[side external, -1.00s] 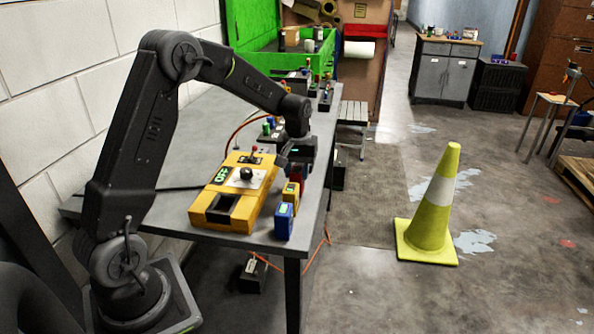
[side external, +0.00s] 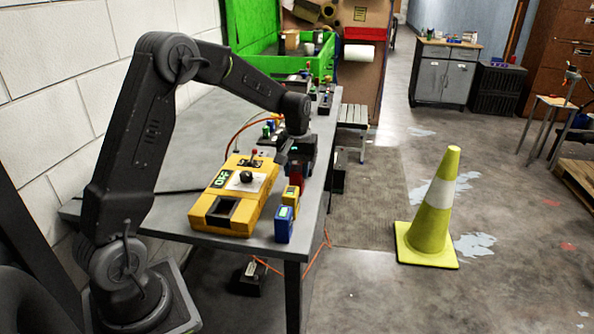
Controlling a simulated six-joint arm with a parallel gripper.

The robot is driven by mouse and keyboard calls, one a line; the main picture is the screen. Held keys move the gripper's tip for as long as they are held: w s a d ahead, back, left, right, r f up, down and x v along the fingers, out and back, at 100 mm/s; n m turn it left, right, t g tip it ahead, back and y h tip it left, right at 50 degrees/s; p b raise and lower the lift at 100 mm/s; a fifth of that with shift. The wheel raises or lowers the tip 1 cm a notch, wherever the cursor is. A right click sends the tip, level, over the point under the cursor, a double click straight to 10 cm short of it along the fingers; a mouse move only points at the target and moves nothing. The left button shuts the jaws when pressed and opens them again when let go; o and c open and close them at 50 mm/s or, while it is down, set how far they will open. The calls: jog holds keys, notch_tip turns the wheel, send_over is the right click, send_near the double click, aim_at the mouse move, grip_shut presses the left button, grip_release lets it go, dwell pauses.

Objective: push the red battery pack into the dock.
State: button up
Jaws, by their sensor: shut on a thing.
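The red battery pack (side external: 297,179) stands at the right side of the table, below my gripper (side external: 297,168). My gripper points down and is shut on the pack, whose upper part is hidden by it. The dock is the open dark recess (side external: 222,209) in the near end of the yellow machine (side external: 260,200), left of the pack. The recess looks empty. The machine also has a green-lit display (side external: 220,179), a black knob (side external: 246,177) and a red-tipped lever (side external: 254,155).
A yellow pack (side external: 291,196) and a blue pack (side external: 284,224) stand in a row nearer the camera, close to the table's right edge. Several small switch-like items (side external: 270,128) stand behind the machine. The table's left side (side external: 150,208) is mostly clear.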

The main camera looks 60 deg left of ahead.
jog(key=shift+r, duration=1.8)
jog(key=shift+s, duration=0.1)
jog(key=s+r, duration=0.3)
jog(key=s, duration=0.7)
jog(key=s+r, duration=0.4)
jog(key=s, duration=0.6)
jog(key=shift+s+a+f, duration=0.1)
jog(key=shift+a+f, duration=0.1)
jog(key=shift+f, duration=1.25)
jog(key=shift+s+a+f, duration=0.1)
jog(key=shift+a+f, duration=0.1)
jog(key=shift+f, duration=1.25)
jog(key=shift+f, duration=2.05)
jog(key=o, duration=1)
jog(key=shift+c, duration=0.2)
jog(key=shift+o, duration=0.4)
jog(key=shift+o, duration=1.2)
